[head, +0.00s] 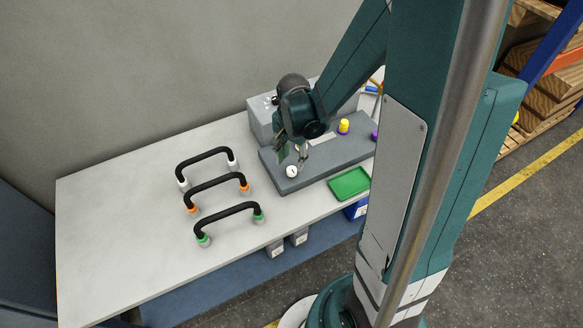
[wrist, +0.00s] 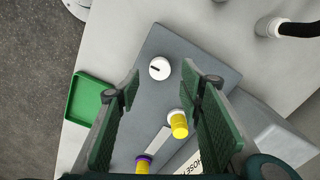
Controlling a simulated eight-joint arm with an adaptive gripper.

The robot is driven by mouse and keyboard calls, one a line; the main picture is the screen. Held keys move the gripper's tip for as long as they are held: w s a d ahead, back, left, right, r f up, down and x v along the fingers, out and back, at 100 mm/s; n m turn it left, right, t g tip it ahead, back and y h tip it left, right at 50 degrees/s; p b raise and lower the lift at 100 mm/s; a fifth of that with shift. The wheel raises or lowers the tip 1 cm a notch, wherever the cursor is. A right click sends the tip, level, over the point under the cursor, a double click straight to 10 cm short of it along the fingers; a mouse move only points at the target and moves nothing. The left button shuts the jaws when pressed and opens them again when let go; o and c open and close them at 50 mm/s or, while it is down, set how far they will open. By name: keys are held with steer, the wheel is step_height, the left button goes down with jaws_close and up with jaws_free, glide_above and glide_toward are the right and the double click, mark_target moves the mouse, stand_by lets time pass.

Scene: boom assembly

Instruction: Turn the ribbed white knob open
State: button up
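The white knob (head: 292,171) sits on the grey panel block (head: 318,167) on the table. In the wrist view, the knob (wrist: 160,68) shows a round white top with a short dark line on it; ribs are too small to tell. My gripper (head: 291,155) is above the block, close to the knob. In the wrist view, my gripper (wrist: 163,76) is open, its green pads on either side of the view. The knob appears between the fingertips, beyond them. Nothing is held, and I cannot tell whether a finger touches the knob.
A yellow fitting with a white ring (wrist: 179,125) and one with a purple ring (wrist: 143,162) stand on the block. A green tray (head: 349,183) lies beside it. Black hoses (head: 215,187) with coloured ends stand left on the table. A grey box (head: 262,120) stands behind.

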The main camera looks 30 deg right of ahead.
mark_target(291, 170)
steer(key=shift+f, duration=2.55)
steer(key=c, duration=0.9)
